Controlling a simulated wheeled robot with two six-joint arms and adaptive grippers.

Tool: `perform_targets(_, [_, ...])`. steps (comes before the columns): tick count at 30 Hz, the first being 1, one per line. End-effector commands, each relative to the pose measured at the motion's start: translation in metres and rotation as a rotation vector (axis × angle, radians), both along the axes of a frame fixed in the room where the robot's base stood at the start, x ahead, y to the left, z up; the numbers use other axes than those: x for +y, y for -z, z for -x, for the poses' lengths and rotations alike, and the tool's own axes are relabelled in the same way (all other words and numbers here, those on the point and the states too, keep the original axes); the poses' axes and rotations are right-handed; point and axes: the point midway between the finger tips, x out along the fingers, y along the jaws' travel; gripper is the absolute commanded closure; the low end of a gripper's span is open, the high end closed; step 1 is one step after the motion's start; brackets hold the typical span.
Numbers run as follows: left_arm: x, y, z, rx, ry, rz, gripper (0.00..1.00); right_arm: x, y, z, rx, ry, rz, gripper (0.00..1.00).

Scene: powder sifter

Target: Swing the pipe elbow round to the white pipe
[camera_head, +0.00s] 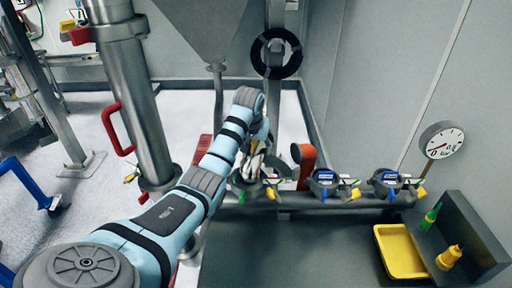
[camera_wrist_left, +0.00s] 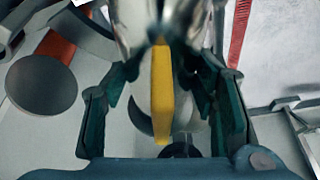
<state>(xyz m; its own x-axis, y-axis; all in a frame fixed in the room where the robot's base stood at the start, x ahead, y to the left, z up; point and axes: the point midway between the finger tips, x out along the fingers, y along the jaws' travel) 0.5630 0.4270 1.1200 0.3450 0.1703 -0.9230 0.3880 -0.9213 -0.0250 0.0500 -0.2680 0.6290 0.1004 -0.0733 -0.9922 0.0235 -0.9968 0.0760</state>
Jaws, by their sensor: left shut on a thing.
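My left gripper (camera_head: 258,165) reaches in at the middle of the head view, beside the near end of the horizontal pipe row. In the left wrist view its dark teal fingers (camera_wrist_left: 163,110) stand either side of a yellow handle (camera_wrist_left: 162,85). The handle hangs below a shiny metal pipe piece (camera_wrist_left: 135,22), and the gripper is shut on this handled piece. An orange-red curved part (camera_head: 303,165) stands just right of the gripper in the head view. I cannot tell for sure which part is the pipe elbow or the white pipe; my arm hides much of this spot.
A thick steel column (camera_head: 135,85) with a red handle stands at left. A grey hopper (camera_head: 205,25) hangs above. Valves with blue-marked tops (camera_head: 326,180) line the pipe to the right.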

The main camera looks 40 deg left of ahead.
Motion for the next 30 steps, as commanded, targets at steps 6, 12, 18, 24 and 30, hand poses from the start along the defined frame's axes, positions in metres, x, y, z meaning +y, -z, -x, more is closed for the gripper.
perform_targets(6, [0.008,0.0,0.003,-0.001,-0.131,0.003,1.0,0.0,0.0,-0.001,-0.001,0.0,0.0,1.0])
perform_targets(12, [0.009,0.001,0.004,0.0,-0.154,0.003,1.0,0.0,0.0,-0.001,-0.002,0.0,0.0,1.0])
perform_targets(18, [0.012,0.001,0.006,0.001,-0.201,0.004,1.0,0.0,0.0,-0.001,-0.002,0.0,0.001,1.0])
perform_targets(24, [0.014,0.001,0.007,0.001,-0.217,0.003,0.46,-0.001,0.0,-0.001,-0.002,0.0,0.001,1.0])
perform_targets(30, [0.014,0.001,0.007,0.001,-0.217,0.002,0.24,-0.001,0.0,-0.001,-0.002,0.0,0.001,1.0])
